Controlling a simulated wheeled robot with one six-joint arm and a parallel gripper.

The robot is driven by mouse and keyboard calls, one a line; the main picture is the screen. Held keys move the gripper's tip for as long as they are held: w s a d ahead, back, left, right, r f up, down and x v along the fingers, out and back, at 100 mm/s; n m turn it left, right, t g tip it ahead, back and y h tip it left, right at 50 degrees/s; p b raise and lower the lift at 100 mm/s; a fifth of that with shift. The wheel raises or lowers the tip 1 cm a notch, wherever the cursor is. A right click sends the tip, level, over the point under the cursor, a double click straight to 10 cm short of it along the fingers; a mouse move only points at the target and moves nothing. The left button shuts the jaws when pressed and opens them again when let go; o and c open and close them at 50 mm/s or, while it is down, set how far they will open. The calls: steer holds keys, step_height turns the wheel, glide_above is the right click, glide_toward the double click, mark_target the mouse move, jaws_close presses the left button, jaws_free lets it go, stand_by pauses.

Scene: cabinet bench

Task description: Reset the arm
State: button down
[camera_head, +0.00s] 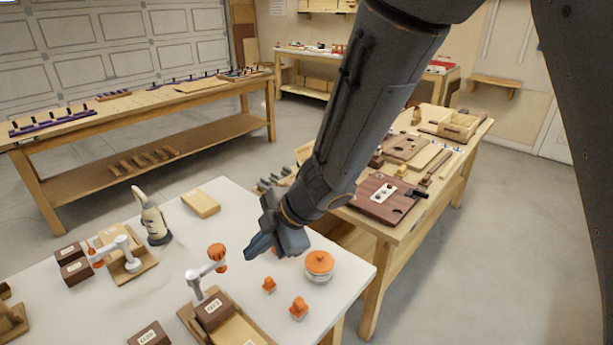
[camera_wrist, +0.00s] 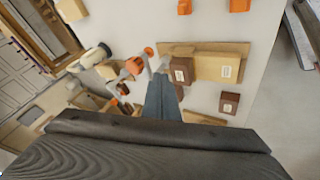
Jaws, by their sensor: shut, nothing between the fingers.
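My gripper (camera_head: 270,243) hangs over the white table (camera_head: 345,287) near its back right part, at the end of my dark arm. Its fingers are together and hold nothing. In the wrist view the shut fingers (camera_wrist: 162,100) point toward a wooden tray with a white and orange fixture beside it. The gripper appears to be above the table, apart from the objects there.
A jar with an orange lid (camera_head: 319,263) and small orange knobbed pieces (camera_head: 299,308) stand close to the gripper. A white fixture with an orange knob (camera_head: 207,268), a cream bottle (camera_head: 152,217) and brown blocks (camera_head: 75,269) stand leftward. A wooden bench (camera_head: 385,228) is behind.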

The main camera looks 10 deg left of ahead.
steer(key=w+d+m+t+h+b, duration=0.15)
steer(key=w+d+m, duration=0.25)
steer(key=d, duration=0.4)
steer(key=w+d+r+m+t+h, duration=0.1)
steer(key=w+d+m+t+h, duration=0.1)
steer(key=w+d+m, duration=0.45)
steer(key=w+d+m+t+h, duration=0.1)
steer(key=d+m+t+h, duration=0.15)
steer(key=d, duration=0.75)
steer(key=s+d+f+m+g+h+b, duration=0.1)
steer(key=s+d+m+g, duration=0.4)
steer(key=s+d+m, duration=0.8)
steer(key=d+f+b, duration=0.1)
steer(key=d, duration=0.2)
steer(key=shift+s, duration=0.35)
steer(key=shift+a, duration=0.15)
